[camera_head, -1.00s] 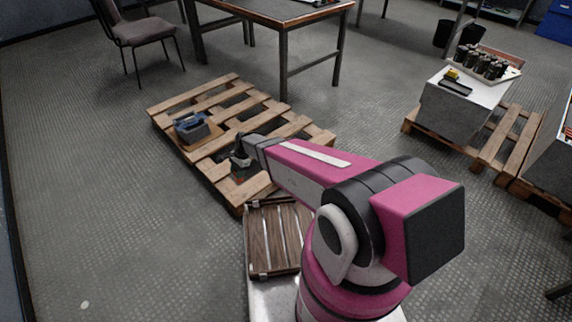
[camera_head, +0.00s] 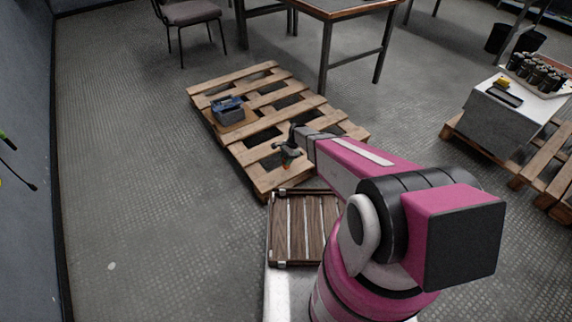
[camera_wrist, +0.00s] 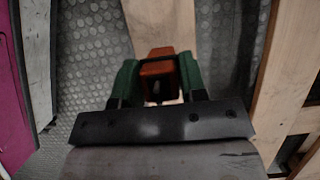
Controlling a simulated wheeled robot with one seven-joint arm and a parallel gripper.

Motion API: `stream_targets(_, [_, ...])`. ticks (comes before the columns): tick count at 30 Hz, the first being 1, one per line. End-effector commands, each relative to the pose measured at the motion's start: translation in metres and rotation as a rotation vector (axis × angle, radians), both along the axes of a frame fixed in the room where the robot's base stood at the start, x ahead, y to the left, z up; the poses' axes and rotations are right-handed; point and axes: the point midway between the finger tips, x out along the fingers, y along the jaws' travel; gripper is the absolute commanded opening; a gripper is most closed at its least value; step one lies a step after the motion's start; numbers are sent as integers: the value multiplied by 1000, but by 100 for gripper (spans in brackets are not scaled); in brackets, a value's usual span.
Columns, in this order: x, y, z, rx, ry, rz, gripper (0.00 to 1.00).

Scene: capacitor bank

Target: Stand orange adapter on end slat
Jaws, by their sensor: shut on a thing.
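The orange adapter (camera_wrist: 157,66) sits between the green fingers of my gripper (camera_wrist: 160,80) in the wrist view. My gripper is shut on it. In the head view my gripper (camera_head: 289,157) hangs over the near part of the wooden pallet, with a small orange patch showing at its tip. The pallet's near end slat (camera_head: 275,181) lies just below and in front of it. In the wrist view a pale slat (camera_wrist: 160,20) runs beyond the adapter. I cannot tell whether the adapter touches any wood; its lower end is hidden.
A blue-grey toolbox (camera_head: 228,110) stands on the far left part of the pallet. A slatted brown crate (camera_head: 303,228) is close in front of my arm. A table (camera_head: 335,12) stands behind, and a grey box (camera_head: 508,115) with black cylinders is at right.

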Motion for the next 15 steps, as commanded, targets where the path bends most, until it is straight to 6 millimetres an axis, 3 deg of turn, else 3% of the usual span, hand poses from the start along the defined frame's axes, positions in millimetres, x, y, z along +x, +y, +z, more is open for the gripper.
stream_targets(6, [1, 0, -30, 0, 0, -1, 13])
stream_targets(15, [0, 0, -32, 0, 0, -1, 13])
